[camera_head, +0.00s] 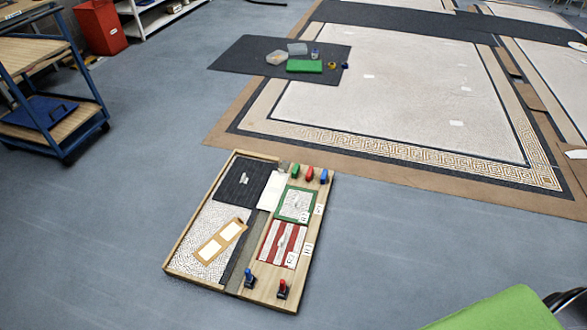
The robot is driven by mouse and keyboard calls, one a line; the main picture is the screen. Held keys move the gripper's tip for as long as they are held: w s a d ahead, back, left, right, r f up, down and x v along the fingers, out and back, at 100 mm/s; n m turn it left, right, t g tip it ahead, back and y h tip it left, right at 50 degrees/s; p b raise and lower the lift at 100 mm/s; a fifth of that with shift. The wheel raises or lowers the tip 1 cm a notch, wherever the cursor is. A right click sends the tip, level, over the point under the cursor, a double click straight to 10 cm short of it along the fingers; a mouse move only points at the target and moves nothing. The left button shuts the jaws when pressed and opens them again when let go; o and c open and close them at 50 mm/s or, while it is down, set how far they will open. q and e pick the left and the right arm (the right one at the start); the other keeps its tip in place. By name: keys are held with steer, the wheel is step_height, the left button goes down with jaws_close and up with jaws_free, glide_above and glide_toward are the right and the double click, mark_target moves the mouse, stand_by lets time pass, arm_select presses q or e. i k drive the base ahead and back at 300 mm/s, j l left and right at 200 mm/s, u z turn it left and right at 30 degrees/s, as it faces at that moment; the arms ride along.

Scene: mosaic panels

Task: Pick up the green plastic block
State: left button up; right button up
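Two green things could be the green plastic block. A small green block (295,171) stands at the top right edge of the wooden tray (174,250) on the floor, beside a red block (309,173) and a blue block (323,176). A larger flat green piece (304,66) lies on the dark mat (240,62) farther back. I cannot tell the material of either. Neither of my grippers shows in the head view, and nothing is seen holding either green thing.
The tray also bears mosaic panels and blue-handled (249,279) and red-handled (282,289) tools. A large mosaic floor panel (400,100) lies behind. A blue cart (68,140) stands left; a green surface (500,312) fills the bottom right corner. Grey floor around the tray is clear.

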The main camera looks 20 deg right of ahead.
mark_target(295, 170)
steer(key=l+z, duration=0.15)
steer(key=z, duration=0.2)
steer(key=l+z, duration=0.1)
steer(key=z, duration=0.2)
steer(key=i+l+z, duration=0.25)
steer(key=i+l, duration=0.4)
steer(key=l, duration=0.25)
steer(key=i+l+z, duration=0.25)
steer(key=i+l, duration=0.5)
steer(key=i, duration=0.95)
steer(key=i+l, duration=0.1)
steer(key=i, duration=0.95)
steer(key=i+u, duration=0.65)
steer(key=i+l+u, duration=0.2)
steer(key=i+u, duration=0.15)
